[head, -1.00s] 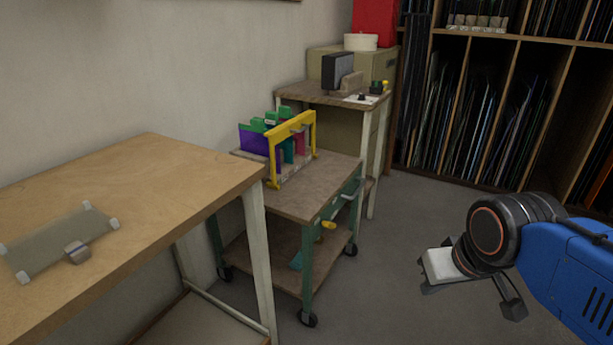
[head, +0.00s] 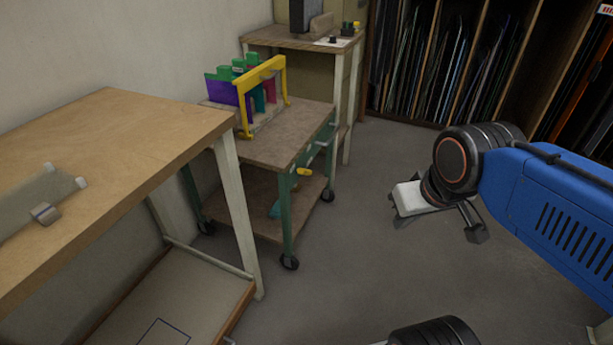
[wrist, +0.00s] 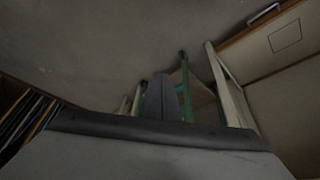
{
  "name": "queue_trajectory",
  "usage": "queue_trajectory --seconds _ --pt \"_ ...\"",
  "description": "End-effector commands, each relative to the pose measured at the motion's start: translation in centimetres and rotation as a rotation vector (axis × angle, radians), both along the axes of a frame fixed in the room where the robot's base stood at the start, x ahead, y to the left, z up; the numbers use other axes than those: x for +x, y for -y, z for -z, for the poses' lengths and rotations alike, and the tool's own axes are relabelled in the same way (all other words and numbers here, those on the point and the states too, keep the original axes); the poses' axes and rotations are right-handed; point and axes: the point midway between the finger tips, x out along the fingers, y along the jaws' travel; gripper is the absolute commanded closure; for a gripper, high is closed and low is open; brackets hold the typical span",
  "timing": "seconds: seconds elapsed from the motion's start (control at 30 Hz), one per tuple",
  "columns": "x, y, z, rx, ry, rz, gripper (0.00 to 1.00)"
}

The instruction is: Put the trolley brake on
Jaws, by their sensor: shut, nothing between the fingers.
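The trolley (head: 288,150) has a wooden top, a lower wooden shelf, green legs and black castors. It stands between the workbench and a small table. A yellow-tipped lever (head: 304,172) sticks out below its top on the near right side. I take this for the brake handle, but its setting is unclear. My gripper (wrist: 162,84) is shut and empty. In the head view it hangs over open floor to the right of the trolley, well apart from it. In the wrist view the green trolley legs (wrist: 186,90) show beyond the dark fingers, partly hidden by them.
A yellow-framed rack (head: 262,88) with coloured pieces stands on the trolley top. The wooden workbench (head: 130,130) is at the left, its pale leg (head: 240,215) close to the trolley. Shelves of upright sheets (head: 440,60) line the back. The grey floor (head: 360,220) right of the trolley is clear.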

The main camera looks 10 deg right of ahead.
Motion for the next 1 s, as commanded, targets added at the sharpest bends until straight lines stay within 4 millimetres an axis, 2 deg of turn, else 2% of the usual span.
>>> queue_trajectory --seconds 0.17,0.47,0.77,1.0 --pt "1.0 0.5 0.7 -0.067 -0.048 -0.059 1.0" --pt "4.2 2.0 2.5 -0.277 -0.176 -0.252 1.0" --pt "8.2 2.6 4.2 -0.494 -0.291 -0.468 1.0" --pt "11.8 2.3 5.5 -0.671 -0.372 -0.651 1.0"
